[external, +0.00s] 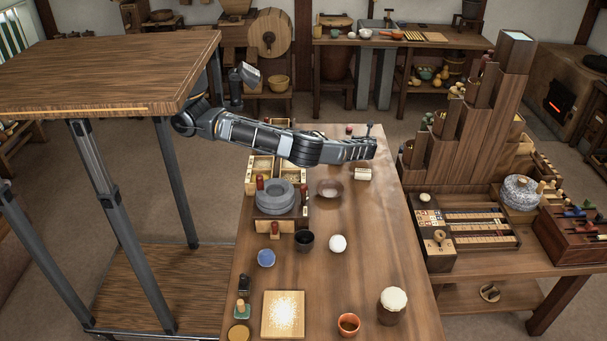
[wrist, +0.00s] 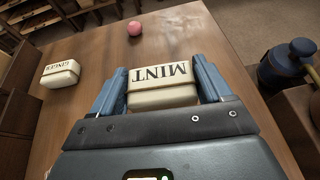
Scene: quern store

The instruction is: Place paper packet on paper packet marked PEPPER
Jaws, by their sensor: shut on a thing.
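A cream paper packet marked MINT (wrist: 163,96) sits between the two blue fingers of my gripper (wrist: 160,82) in the wrist view, its label upside down. My gripper is shut on it. A second cream packet (wrist: 60,74) lies on the table to the left; its small label looks like GINGER. I read no PEPPER label in either view. In the external view my gripper (external: 368,149) is over the far part of the long table. A cream packet (external: 362,174) shows just below it; I cannot tell which packet this is.
A stone quern (external: 274,197) and divided boxes stand left of my gripper. A brown bowl (external: 329,189), a dark cup (external: 305,240) and a white ball (external: 338,243) are nearby. A pink ball (wrist: 134,28) lies ahead. The table's right middle is clear.

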